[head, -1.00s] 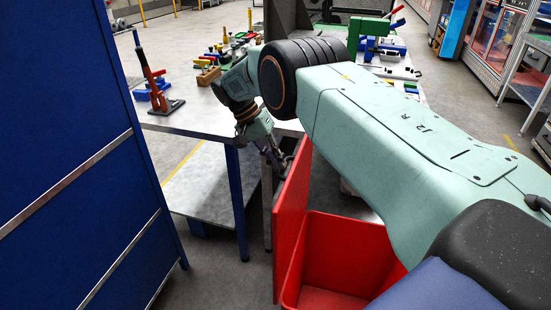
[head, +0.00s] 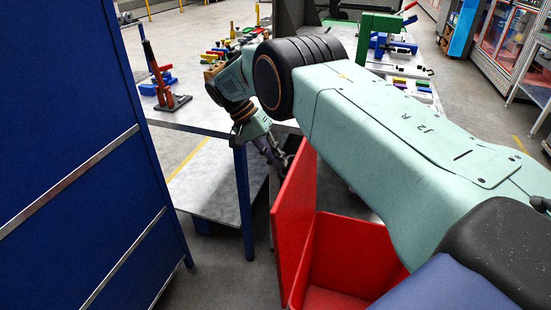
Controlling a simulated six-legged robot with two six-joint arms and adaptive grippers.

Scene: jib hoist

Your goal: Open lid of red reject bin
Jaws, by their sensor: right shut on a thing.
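The red reject bin (head: 350,250) stands at the lower middle of the head view, its inside partly visible. Its red lid (head: 293,220) stands up steeply at the bin's left side, so the bin is open at the top. My right arm reaches over the bin from the right. My right gripper (head: 281,163) is at the upper left edge of the lid and is shut on it; the fingertips are small and partly hidden. The bin's right part is hidden behind my right arm. My left gripper is not in view.
A metal workbench (head: 190,118) with blue legs stands behind the lid, with a red tool stand (head: 163,85) and several small coloured parts on it. A tall blue cabinet (head: 75,170) fills the left side. Grey floor shows between cabinet and bin.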

